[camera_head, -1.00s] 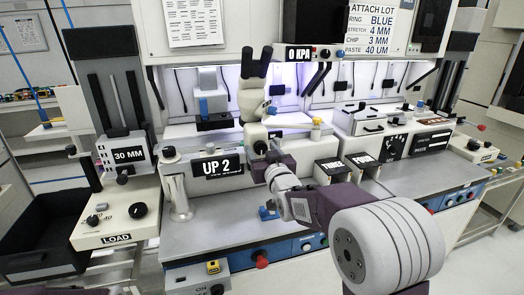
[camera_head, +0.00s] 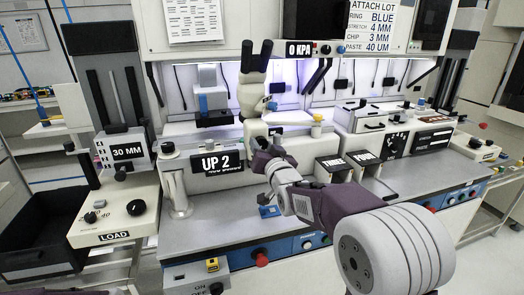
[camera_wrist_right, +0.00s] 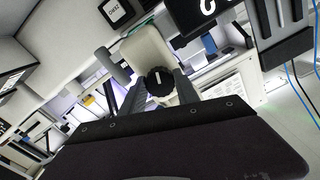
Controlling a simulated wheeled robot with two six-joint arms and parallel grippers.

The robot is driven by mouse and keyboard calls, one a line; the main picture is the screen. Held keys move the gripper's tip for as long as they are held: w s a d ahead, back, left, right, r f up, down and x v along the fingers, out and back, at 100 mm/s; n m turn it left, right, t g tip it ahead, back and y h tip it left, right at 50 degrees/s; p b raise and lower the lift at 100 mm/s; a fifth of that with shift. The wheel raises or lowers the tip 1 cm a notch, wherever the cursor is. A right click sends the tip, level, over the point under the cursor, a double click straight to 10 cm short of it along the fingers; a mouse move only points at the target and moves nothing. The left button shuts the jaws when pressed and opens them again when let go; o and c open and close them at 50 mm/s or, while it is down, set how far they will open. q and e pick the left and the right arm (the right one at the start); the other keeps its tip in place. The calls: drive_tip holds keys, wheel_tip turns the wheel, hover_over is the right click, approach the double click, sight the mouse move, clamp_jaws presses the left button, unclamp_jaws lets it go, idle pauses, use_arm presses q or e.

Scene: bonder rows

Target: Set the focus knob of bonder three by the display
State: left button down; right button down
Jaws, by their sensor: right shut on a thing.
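The microscope (camera_head: 252,98) of the bonder stands over the bench in the head view. A black display reading "UP 2" (camera_head: 216,163) sits on the machine front below and left of it. My right gripper (camera_head: 262,155) is at the front of the microscope stand and mostly hides the knob there. In the right wrist view, a round black knob (camera_wrist_right: 159,81) with a white pointer mark sits between the grey fingers of the gripper (camera_wrist_right: 160,92), which are shut on it. The edge of a display with a "2" (camera_wrist_right: 207,6) shows there. My left gripper is not in view.
A loader (camera_head: 116,222) is farther left.

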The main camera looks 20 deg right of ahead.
drive_tip(key=m+b, duration=0.1)
drive_tip(key=m, duration=0.2)
drive_tip(key=shift+f+m, duration=0.1)
drive_tip(key=shift+m, duration=0.3)
drive_tip(key=m+b, duration=0.1)
drive_tip(key=m, duration=0.2)
drive_tip(key=shift+m+b, duration=0.3)
drive_tip(key=shift+b, duration=0.05)
drive_tip(key=m+b, duration=0.1)
drive_tip(key=m, duration=0.2)
drive_tip(key=shift+m, duration=1.6)
drive_tip(key=c, duration=0.9)
unclamp_jaws()
drive_tip(key=shift+s, duration=0.1)
